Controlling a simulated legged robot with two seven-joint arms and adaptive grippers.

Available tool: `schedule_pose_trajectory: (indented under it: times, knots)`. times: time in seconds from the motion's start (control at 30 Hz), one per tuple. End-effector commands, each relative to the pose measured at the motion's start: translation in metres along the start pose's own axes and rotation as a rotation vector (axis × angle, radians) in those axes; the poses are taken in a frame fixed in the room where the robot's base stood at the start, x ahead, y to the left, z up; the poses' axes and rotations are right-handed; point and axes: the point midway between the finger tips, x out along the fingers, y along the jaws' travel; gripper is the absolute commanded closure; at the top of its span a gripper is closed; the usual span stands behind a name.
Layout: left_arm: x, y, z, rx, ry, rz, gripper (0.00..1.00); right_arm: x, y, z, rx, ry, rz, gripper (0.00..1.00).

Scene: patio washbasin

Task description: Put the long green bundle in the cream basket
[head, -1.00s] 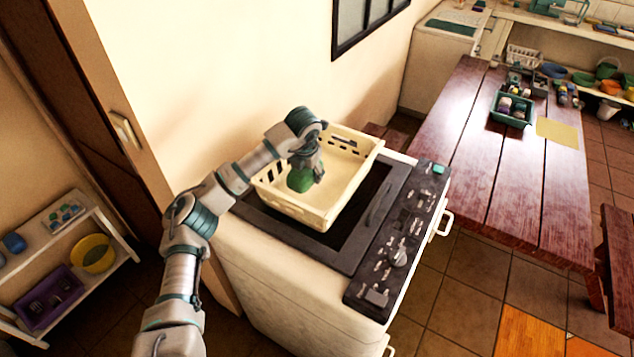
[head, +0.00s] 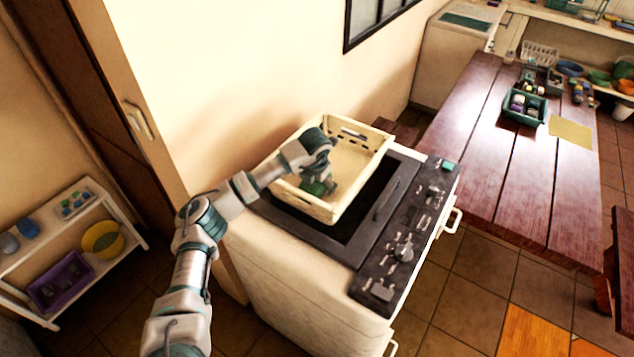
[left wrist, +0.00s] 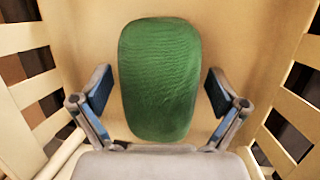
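The long green bundle (left wrist: 160,80) is inside the cream basket (head: 365,178), on or just above its floor. In the head view the bundle (head: 316,188) is mostly hidden by my left gripper (head: 322,182). In the left wrist view my left gripper (left wrist: 158,92) has its fingers spread, one on each side of the bundle, with a gap showing on both sides. The slatted basket walls (left wrist: 30,85) rise around it. My right gripper is not in view.
The basket stands on a white stove with a dark top (head: 388,245) and knobs. A wooden table (head: 490,150) with a green tray (head: 522,107) is at the right. A low white shelf (head: 125,232) with a purple tray (head: 60,282) is at the left.

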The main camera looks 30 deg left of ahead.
Motion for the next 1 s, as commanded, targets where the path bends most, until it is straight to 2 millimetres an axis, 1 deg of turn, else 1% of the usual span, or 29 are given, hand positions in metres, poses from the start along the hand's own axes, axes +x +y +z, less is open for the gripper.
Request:
schedule_pose_trajectory:
  times: [0.17, 0.27, 0.37, 0.47, 0.6, 0.73, 0.87, 1.0]
  knots:
    - [-0.001, 0.0, 0.0, 0.0, 0.0, 0.0, 0.03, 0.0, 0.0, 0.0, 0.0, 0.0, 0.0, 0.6]
    - [-0.005, 0.0, 0.001, 0.0, -0.002, 0.0, 0.03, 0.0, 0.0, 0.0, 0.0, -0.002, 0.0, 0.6]
    - [-0.019, 0.0, 0.001, 0.0, -0.004, 0.0, 0.03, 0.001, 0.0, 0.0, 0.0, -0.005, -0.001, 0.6]
    - [-0.04, 0.0, 0.001, 0.0, -0.005, 0.001, 0.03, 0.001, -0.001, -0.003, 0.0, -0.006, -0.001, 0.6]
    - [-0.072, 0.0, 0.001, 0.001, -0.005, 0.001, 0.03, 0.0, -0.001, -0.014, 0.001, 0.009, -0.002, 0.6]
    - [-0.098, 0.0, 0.001, -0.001, -0.005, 0.0, 0.03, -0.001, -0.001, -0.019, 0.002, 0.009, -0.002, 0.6]
    - [-0.114, 0.0, 0.001, 0.0, -0.003, -0.001, 0.03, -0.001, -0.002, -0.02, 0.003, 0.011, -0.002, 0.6]
    - [-0.12, 0.0, 0.0, 0.0, -0.001, 0.0, 0.03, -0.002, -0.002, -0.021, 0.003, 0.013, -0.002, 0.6]
